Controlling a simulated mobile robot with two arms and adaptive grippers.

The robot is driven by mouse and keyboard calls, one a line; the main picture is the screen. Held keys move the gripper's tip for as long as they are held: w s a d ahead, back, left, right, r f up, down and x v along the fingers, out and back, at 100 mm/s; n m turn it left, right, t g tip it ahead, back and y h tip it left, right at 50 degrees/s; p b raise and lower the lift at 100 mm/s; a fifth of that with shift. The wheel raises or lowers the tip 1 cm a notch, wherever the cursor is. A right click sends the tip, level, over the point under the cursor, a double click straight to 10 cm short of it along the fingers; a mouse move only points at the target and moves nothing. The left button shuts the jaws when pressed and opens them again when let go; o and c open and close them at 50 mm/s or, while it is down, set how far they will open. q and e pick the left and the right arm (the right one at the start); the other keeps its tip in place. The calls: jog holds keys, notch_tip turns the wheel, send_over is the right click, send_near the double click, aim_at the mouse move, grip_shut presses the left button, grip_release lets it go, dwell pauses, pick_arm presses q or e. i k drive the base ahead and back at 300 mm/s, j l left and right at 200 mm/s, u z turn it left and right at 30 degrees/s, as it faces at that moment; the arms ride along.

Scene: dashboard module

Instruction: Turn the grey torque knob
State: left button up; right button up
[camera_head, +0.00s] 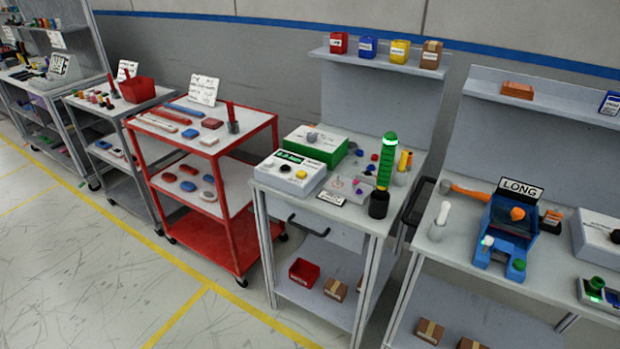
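A white module (274,181) with a lit green display (289,156) stands at the front left of the middle workbench. I cannot tell for sure which of the grey knobs is the torque knob, and no pointer or scale is readable. Neither of my grippers shows in the head view.
A green and black cylinder (386,170) stands upright at the workbench's front right. A small label card (332,198) lies right of the module. A red cart (218,205) stands to the left, a bench with a blue fixture (509,235) to the right. The floor in front is clear.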

aim_at(311, 137)
jog(key=i+j, duration=0.25)
jog(key=i, duration=0.15)
jog(key=i+j, duration=0.2)
jog(key=i, duration=0.2)
